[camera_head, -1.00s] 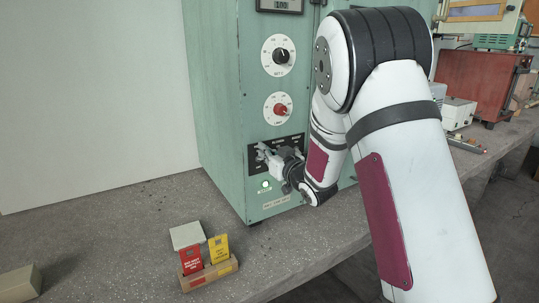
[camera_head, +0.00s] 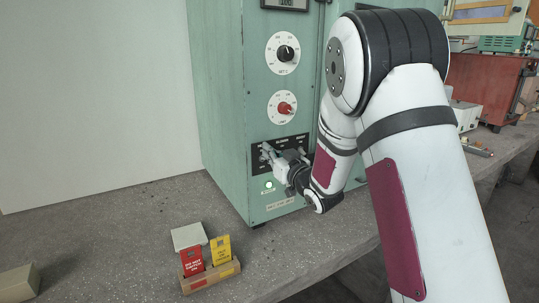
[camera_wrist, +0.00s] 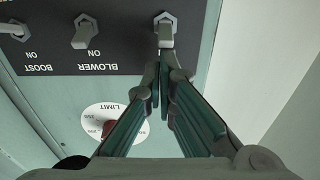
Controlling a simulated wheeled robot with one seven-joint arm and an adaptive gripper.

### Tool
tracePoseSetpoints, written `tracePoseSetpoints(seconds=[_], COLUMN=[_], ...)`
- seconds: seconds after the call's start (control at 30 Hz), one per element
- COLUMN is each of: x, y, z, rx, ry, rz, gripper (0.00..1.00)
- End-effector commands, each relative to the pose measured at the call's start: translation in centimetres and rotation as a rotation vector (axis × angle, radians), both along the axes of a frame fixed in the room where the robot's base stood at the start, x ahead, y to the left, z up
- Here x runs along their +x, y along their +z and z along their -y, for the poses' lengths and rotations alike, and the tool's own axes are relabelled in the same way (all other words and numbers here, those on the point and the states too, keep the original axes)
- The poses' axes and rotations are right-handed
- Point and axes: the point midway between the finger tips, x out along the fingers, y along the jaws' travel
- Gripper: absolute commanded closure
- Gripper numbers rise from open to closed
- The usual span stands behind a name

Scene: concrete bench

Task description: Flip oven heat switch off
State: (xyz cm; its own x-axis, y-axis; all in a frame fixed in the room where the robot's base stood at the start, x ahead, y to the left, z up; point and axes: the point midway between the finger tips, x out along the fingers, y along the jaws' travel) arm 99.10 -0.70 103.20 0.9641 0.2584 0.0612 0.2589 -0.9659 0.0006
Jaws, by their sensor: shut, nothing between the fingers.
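The green oven (camera_head: 222,110) stands on the bench with a black switch panel (camera_head: 294,143) low on its front. In the wrist view, which sees the panel upside down, the BLOWER toggle (camera_wrist: 82,38) and BOOST toggle (camera_wrist: 14,30) show beside a third toggle (camera_wrist: 166,36), whose label is hidden behind my fingers; by its place it looks like the heat switch. My gripper (camera_wrist: 160,80) is shut and empty, its fingertips right at this toggle's end. I cannot tell whether they touch. In the head view my gripper (camera_head: 265,153) is at the panel's left end.
A small box with red and yellow cards (camera_head: 210,268) stands on the bench front. The bench left of the oven is mostly clear.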

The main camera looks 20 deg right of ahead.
Motion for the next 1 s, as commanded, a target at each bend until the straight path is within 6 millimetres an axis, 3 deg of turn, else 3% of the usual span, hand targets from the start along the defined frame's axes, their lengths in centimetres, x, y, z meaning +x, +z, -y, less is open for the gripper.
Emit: tracePoseSetpoints(seconds=[1.0], x=[-0.04], y=[-0.8], z=[0.06], rx=[0.033], ry=[-0.001], rz=[0.124], gripper=[1.0])
